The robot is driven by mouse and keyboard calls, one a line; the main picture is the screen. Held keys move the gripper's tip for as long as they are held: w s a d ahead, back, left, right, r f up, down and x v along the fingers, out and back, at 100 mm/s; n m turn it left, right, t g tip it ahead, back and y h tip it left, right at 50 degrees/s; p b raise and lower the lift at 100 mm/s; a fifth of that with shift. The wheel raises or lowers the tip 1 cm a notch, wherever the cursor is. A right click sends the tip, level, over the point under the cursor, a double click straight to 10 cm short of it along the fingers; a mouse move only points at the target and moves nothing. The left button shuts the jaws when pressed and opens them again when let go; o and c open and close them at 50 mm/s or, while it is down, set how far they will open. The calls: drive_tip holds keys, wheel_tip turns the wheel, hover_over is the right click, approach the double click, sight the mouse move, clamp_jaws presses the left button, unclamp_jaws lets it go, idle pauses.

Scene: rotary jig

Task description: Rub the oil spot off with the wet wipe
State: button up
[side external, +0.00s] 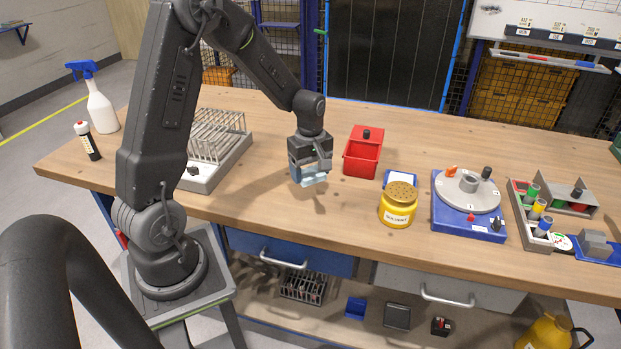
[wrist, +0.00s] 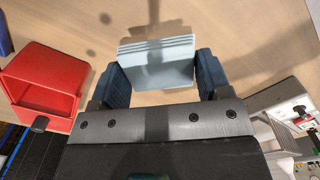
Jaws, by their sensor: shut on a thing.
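My gripper (side external: 308,160) is shut on the wet wipe (side external: 314,180), a pale blue folded pad. It holds the wipe above the wooden bench, left of the red bin, with a shadow on the wood below. In the wrist view the wipe (wrist: 157,62) lies between the two dark blue fingers of my gripper (wrist: 158,80), its layered edge showing. Two small dark spots show on the wood in the wrist view, an upper one (wrist: 105,18) and a lower one (wrist: 90,53); I cannot tell which is the oil spot. The wood beneath the wipe is hidden there.
A red bin (side external: 361,158) stands right of my gripper. A yellow solvent jar (side external: 398,206) and a blue-based rotary jig (side external: 468,205) stand further right. A wire rack (side external: 217,135) on a grey tray stands to the left.

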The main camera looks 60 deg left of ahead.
drive_tip(key=shift+r, duration=1.2)
